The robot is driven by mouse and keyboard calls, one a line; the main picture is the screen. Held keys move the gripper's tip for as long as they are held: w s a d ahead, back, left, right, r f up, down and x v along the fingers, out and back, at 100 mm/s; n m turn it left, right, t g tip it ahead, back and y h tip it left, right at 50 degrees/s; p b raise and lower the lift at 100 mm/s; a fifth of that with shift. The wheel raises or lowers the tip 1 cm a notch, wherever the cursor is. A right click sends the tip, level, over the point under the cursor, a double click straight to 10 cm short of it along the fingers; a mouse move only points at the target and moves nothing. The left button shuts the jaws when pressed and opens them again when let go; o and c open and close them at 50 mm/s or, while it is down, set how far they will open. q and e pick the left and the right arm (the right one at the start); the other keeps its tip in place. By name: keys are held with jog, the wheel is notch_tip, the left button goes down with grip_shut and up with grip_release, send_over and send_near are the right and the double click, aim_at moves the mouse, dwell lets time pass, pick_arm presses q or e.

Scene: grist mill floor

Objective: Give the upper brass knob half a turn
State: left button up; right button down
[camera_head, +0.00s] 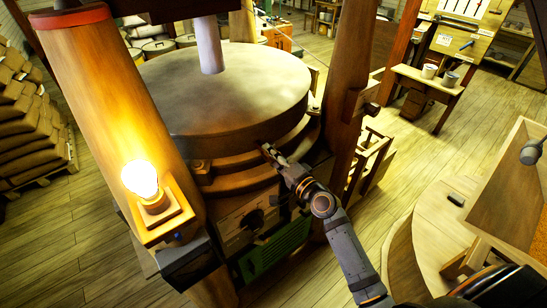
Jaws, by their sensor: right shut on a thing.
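My right gripper (270,152) reaches in from the lower right to the front of the round millstone housing (230,95). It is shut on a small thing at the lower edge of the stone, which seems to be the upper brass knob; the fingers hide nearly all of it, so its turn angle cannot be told. Below, a wooden panel (232,232) carries a dark round knob or dial (252,219), partly in shade. My left gripper is not in view.
A thick wooden post with a lit bulb (140,180) stands left of the housing, and another post (348,70) stands right. A green vented box (275,250) sits below the panel. Sacks (28,125) are piled at far left.

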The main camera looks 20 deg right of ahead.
jog(key=shift+r+m+p, duration=0.1)
jog(key=shift+m+p, duration=0.2)
jog(key=shift+m, duration=0.5)
jog(key=shift+m, duration=0.3)
jog(key=shift+m+p, duration=0.5)
jog(key=shift+m, duration=0.7)
